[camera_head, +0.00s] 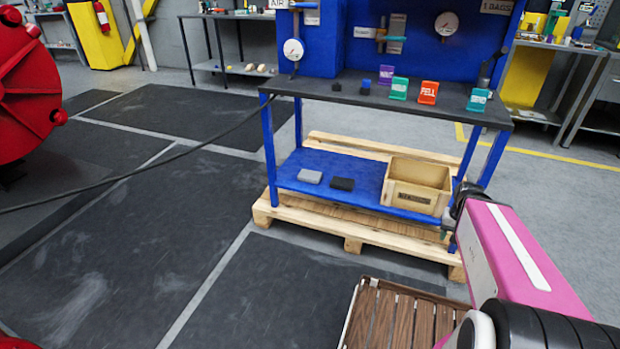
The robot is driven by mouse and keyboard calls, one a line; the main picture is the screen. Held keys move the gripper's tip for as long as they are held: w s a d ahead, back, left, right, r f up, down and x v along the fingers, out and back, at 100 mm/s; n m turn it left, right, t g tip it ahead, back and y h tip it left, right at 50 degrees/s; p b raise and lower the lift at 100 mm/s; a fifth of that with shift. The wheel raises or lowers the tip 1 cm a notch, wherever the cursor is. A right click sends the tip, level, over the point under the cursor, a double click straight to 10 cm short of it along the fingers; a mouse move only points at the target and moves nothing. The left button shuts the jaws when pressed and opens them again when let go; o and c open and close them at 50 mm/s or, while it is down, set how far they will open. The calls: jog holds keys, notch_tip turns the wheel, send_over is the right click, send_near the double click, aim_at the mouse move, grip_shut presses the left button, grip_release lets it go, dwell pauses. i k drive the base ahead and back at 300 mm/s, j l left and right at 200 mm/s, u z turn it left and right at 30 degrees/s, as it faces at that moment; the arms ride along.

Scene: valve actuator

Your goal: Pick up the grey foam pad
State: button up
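The grey foam pad (310,176) is a small light-grey block. It lies flat on the blue lower shelf (295,162) of the blue workbench, toward the shelf's left end. A similar black pad (342,184) lies just to its right, with a small gap between them. My arm, with a pink link, reaches in from the lower right, well to the right of the pad. My gripper's fingers cannot be made out, so its state is not shown.
A tan open box (418,186) stands at the shelf's right end. The bench stands on a wooden pallet (350,236). The dark tabletop (388,98) overhangs the shelf. A slatted wooden surface (390,318) is at the bottom. Dark floor mats (170,220) at left are clear, except for a black hose (130,178).

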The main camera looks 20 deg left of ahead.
aim_at(305, 176)
jog(key=u, duration=0.7)
jog(key=j+u, duration=0.1)
jog(key=u, duration=0.3)
jog(key=i+u, duration=0.1)
jog(key=u, duration=0.35)
jog(key=i+j+u, duration=0.1)
jog(key=u, duration=0.3)
jog(key=i+u, duration=0.1)
jog(key=u, duration=0.35)
jog(key=i, duration=3.6)
jog(key=i+j+z, duration=0.1)
jog(key=i+z, duration=0.25)
jog(key=i+j+z, duration=0.2)
jog(key=z, duration=0.15)
jog(key=i+j+z, duration=0.2)
jog(key=z, duration=2.1)
jog(key=j+z, duration=0.1)
jog(key=z, duration=0.3)
jog(key=j+z, duration=0.15)
jog(key=z, duration=0.2)
jog(key=j+z, duration=0.15)
jog(key=z, duration=0.25)
